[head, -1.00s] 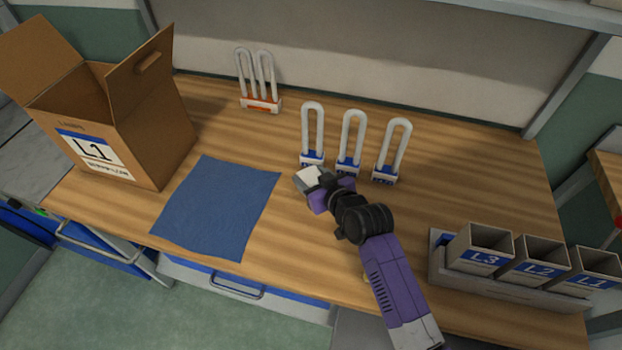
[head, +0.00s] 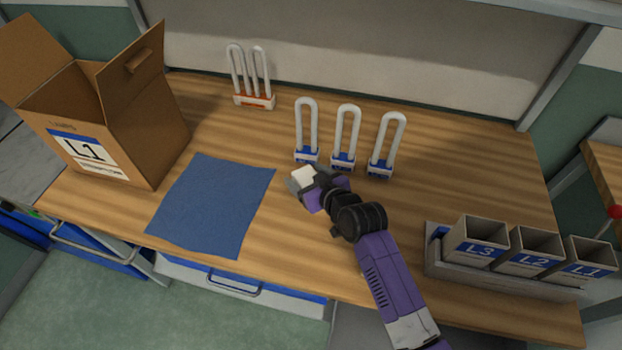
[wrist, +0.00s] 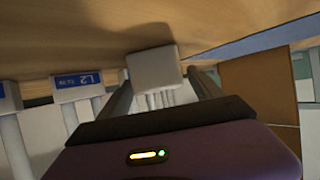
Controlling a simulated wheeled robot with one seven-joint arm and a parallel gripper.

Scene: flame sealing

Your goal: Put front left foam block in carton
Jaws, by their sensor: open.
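A small white block (head: 304,176), which looks like the foam block, is on the table in front of the blue-based tubes. My gripper (head: 305,184) is low over the table at this block. In the wrist view the block (wrist: 155,68) sits between the two dark fingers (wrist: 160,92), which are open on either side of it. Whether the fingers touch it I cannot tell. The carton (head: 110,130) is an open brown box labelled L1 at the left, with its flaps up. Its inside bottom is hidden. No other foam block is clearly visible.
Several U-shaped white tubes on blue bases (head: 343,161) stand just behind my gripper. An orange-based set (head: 255,101) stands further back. A flat blue mat (head: 212,205) lies between gripper and carton. Bins L3, L2, L1 (head: 535,266) sit in a rack at right.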

